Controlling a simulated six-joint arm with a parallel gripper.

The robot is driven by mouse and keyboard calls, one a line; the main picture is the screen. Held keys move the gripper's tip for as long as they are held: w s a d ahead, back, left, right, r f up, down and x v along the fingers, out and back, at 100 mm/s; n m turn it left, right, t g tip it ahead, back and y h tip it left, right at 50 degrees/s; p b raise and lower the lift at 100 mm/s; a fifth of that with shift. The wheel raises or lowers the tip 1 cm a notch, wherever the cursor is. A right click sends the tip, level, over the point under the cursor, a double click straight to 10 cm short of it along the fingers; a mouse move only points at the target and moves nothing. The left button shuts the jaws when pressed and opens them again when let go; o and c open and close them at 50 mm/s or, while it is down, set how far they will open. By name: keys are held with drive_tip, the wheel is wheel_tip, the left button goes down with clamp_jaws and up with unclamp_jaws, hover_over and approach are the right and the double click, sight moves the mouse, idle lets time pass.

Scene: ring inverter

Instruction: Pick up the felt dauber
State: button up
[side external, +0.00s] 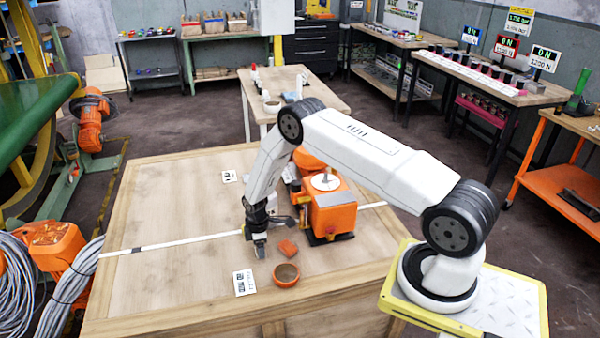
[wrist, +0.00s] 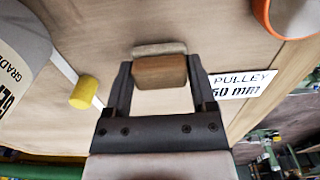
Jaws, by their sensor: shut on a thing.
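The felt dauber (wrist: 160,72) shows in the wrist view as a small brown wooden block with a pale grey pad along its far edge. It sits between the two dark fingers of my gripper (wrist: 160,84), which are shut on its sides. In the side external view my gripper (side external: 259,250) points down low over the wooden bench, left of the orange machine. The dauber is too small there to make out clearly. I cannot tell whether it touches the bench.
An orange-rimmed bowl (side external: 286,275) stands just right of my gripper, with a small orange piece (side external: 288,248) behind it. A printed card (side external: 244,282) lies in front. The orange machine (side external: 330,208) stands close on the right. The bench's left side is clear.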

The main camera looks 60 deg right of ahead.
drive_tip(key=shift+r, duration=0.7)
drive_tip(key=s+a+r, duration=0.3)
drive_tip(key=s+r, duration=0.8)
drive_tip(key=s, duration=0.2)
drive_tip(key=shift+s, duration=0.4)
drive_tip(key=o, duration=0.5)
drive_tip(key=c, duration=0.4)
drive_tip(key=shift+o, duration=0.2)
